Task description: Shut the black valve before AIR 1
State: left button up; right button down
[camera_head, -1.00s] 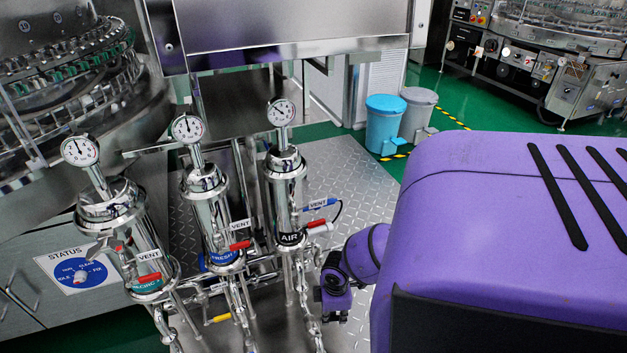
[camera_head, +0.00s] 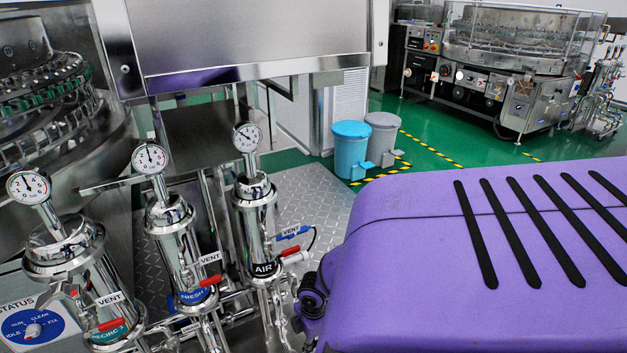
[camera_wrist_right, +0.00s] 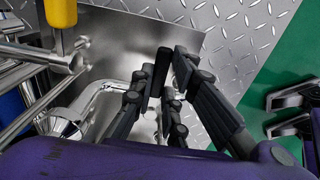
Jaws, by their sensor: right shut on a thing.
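The steel filter housing labelled AIR (camera_head: 257,215) stands upright in the middle of the head view, the rightmost of three housings. In the right wrist view, the black valve handle (camera_wrist_right: 160,72) stands up between the fingers of my right gripper (camera_wrist_right: 157,82). The gripper is shut on this handle, above a bent steel pipe (camera_wrist_right: 95,100). The valve body is mostly hidden behind the fingers. In the head view my purple right arm fills the lower right and hides the gripper and the black valve. My left gripper is not in view.
Housings labelled FRESH (camera_head: 172,245) and RECIRC (camera_head: 75,265) stand to the left. A yellow handle (camera_wrist_right: 60,14) and steel pipes are left of my right gripper. Bare steel floor plate (camera_wrist_right: 230,40) lies to the right. Blue (camera_head: 351,150) and grey (camera_head: 382,138) bins stand behind.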

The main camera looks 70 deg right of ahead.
jog(key=shift+s+d, duration=0.1)
jog(key=c, duration=1.7)
grip_release()
jog(key=shift+f, duration=0.1)
jog(key=shift+c, duration=0.2)
notch_tip(320, 180, up, 12)
jog(key=shift+r, duration=0.1)
